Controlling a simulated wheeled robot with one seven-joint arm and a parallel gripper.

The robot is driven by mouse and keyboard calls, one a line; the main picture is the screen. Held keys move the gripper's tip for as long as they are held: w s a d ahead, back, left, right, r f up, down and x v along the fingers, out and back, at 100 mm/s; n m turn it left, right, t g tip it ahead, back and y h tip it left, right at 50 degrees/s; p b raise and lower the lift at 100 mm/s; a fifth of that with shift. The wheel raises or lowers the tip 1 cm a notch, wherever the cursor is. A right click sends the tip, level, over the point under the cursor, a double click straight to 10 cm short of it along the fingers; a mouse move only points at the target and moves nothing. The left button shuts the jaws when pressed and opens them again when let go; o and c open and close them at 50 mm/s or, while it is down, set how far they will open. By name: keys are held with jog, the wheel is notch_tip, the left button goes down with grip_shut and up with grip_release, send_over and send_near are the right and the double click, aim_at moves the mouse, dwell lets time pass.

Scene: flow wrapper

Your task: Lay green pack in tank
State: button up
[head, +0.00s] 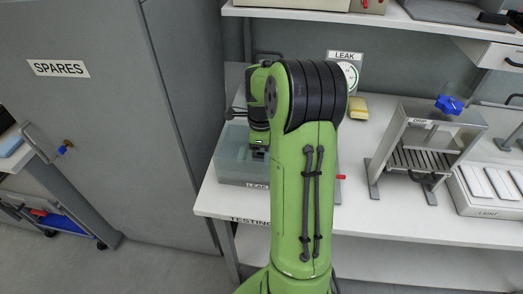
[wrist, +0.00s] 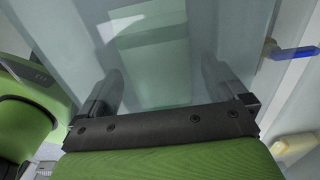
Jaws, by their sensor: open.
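The tank (head: 232,166), a clear grey-blue box labelled LEAK, stands on the white bench in the head view. My arm hides its right part. My gripper (head: 258,152) points down over the tank; its fingertips are hard to make out there. In the wrist view, my gripper (wrist: 163,80) has its two dark fingers wide apart with nothing clearly held between them. A pale green flat shape, likely the green pack (wrist: 155,72), shows beyond and between the fingers, seemingly inside the tank (wrist: 232,25). Its edges are faint, and I cannot tell what it rests on.
A yellow sponge (head: 358,108) and a round gauge (head: 349,74) are behind my arm. A metal DRIP rack (head: 400,128) with a blue knob stands to the right, beside a white slotted box (head: 472,204). The grey SPARES cabinet (head: 100,120) is close on the left.

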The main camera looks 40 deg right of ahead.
notch_tip(320, 180, up, 16)
jog(key=p, duration=0.5)
jog(key=shift+f, duration=0.1)
jog(key=s+a+r+n+t+h+p, duration=0.1)
jog(key=s+a+r+n, duration=0.25)
jog(key=a+n, duration=0.4)
jog(key=s+a+r+n+t+h+p, duration=0.1)
jog(key=s+a+r+n+t, duration=0.2)
jog(key=a+n, duration=0.45)
jog(key=s+a+f+n+t+y+p, duration=0.1)
jog(key=s+a+n+y, duration=0.1)
jog(key=s+a+n, duration=0.6)
jog(key=s+n, duration=0.1)
jog(key=n, duration=0.4)
jog(key=shift+t, duration=0.3)
jog(key=shift+s, duration=0.1)
